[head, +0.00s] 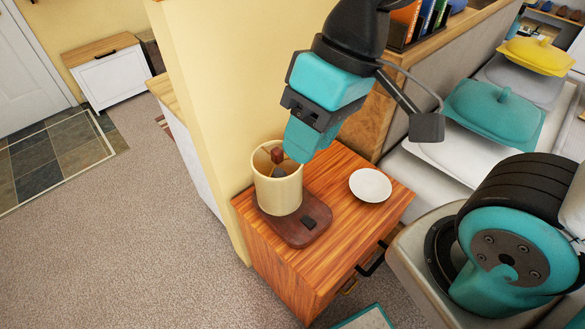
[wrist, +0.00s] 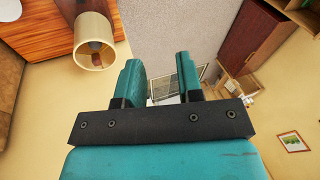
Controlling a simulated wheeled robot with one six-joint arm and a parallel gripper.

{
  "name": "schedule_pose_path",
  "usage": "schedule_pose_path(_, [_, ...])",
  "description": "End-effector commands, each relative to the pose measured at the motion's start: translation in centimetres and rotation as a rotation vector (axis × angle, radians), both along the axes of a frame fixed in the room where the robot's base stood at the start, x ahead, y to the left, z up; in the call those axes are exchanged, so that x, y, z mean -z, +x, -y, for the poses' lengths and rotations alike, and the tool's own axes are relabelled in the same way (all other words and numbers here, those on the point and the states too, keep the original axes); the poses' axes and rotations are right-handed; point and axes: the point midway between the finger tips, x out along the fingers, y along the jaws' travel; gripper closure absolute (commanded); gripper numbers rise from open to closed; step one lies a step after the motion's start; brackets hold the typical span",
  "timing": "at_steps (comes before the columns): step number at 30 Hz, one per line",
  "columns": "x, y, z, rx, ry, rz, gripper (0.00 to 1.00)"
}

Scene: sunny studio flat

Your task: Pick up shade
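The shade (head: 278,192) is a cream cylinder, open at the top, standing upright around a lamp on a brown wooden base (head: 305,228). A reddish-brown part shows inside it. My gripper (head: 300,152) is above and in front of the shade's right rim in the head view and overlaps it slightly. In the wrist view the shade (wrist: 92,22) lies left of both fingers, apart from them. My gripper (wrist: 161,66) is open there, with an empty gap between its teal fingers.
The lamp stands on a wooden nightstand (head: 345,225), close to a yellow wall (head: 205,100) on the left. A white plate (head: 370,185) lies right of the lamp. A wooden ledge with books (head: 420,20) runs behind. Carpet (head: 120,230) is clear at left.

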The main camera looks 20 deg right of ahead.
Motion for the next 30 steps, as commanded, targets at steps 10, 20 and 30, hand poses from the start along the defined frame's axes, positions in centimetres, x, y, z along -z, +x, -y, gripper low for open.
schedule_pose_path(10, [5.5,13.5,2.4,0.981,-0.15,-0.269,0.66])
schedule_pose_path(20, [14.5,18.4,6.4,1.642,-0.248,-0.313,0.66])
schedule_pose_path(30, [19.2,18.7,6.9,1.724,-0.254,-0.309,0.66])
